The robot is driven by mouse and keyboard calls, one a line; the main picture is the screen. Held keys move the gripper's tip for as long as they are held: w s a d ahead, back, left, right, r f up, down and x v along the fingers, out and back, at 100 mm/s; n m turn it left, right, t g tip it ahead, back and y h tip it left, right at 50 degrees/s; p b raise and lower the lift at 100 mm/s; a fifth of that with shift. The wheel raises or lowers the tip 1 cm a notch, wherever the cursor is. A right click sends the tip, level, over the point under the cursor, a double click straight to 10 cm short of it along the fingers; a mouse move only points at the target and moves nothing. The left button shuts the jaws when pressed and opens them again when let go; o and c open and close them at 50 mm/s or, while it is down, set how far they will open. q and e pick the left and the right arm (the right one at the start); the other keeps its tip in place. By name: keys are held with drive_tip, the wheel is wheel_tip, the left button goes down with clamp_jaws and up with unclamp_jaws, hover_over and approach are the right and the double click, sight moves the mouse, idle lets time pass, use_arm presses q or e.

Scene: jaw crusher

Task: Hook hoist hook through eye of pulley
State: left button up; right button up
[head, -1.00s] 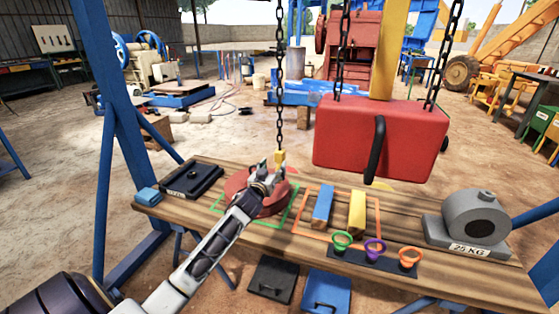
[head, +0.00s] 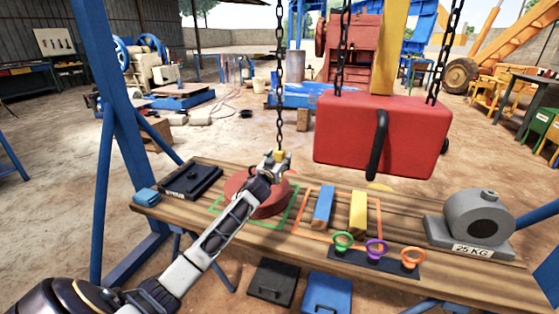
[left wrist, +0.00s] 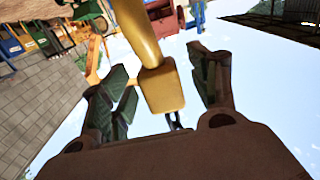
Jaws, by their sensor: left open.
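The hoist hook (head: 280,153) is yellow and hangs at the end of a dark chain (head: 279,100). It is mostly covered by my left gripper (head: 276,158) in the head view. In the left wrist view the yellow hook (left wrist: 162,88) lies between the two spread fingers of the left gripper (left wrist: 165,85), with space on both sides. The pulley (head: 262,208), a red round body, lies on the wooden bench inside a green outline, below the gripper. My arm covers part of it, and its eye cannot be made out. My right gripper is not in view.
The wooden bench (head: 395,260) also carries blue and yellow bars, coloured rings and a grey 25 KG weight (head: 478,220) at right. A large red block (head: 345,140) hangs from chains right of the gripper. A blue post (head: 112,120) stands at left.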

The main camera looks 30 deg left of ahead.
use_arm(q)
drive_tip(key=shift+w+a, duration=0.1)
drive_tip(key=shift+w, duration=0.35)
drive_tip(key=shift+c, duration=0.3)
clamp_jaws()
